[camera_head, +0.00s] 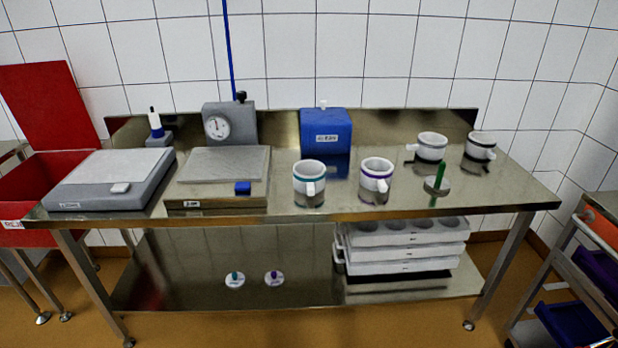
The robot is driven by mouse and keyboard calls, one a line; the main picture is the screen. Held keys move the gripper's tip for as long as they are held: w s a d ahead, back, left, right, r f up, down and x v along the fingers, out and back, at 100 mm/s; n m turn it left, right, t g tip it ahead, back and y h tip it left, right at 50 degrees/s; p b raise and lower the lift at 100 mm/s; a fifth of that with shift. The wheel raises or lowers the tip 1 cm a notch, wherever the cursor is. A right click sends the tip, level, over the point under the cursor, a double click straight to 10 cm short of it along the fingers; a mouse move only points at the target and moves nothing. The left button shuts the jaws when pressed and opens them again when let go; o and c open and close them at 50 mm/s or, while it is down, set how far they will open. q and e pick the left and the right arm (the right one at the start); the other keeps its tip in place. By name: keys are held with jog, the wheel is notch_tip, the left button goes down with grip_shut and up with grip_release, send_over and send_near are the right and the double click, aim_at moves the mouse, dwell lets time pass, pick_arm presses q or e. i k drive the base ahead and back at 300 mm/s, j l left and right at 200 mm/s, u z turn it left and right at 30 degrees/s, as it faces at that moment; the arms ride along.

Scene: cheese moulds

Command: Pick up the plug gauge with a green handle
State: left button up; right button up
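The plug gauge with a green handle (440,174) stands upright on the steel table (340,208), on the right half near the front. Its green handle points up from a grey disc at its base. Two more gauge-like pieces lie on the lower shelf, one with a teal knob (235,279) and one with a purple knob (274,278). Neither of my grippers shows clearly in the head view.
A teal-banded mould (308,188) and a purple-banded mould (376,184) stand left of the gauge. Two more moulds, white (432,150) and black-banded (480,148), stand behind it. A dial device (228,126), a blue box (326,132) and stacked trays (405,250) also show.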

aim_at(436, 183)
jog(key=i+l+z, duration=0.1)
jog(key=i+z, duration=0.15)
jog(key=z, duration=0.2)
jog(key=i+z, duration=0.25)
jog(key=z, duration=0.2)
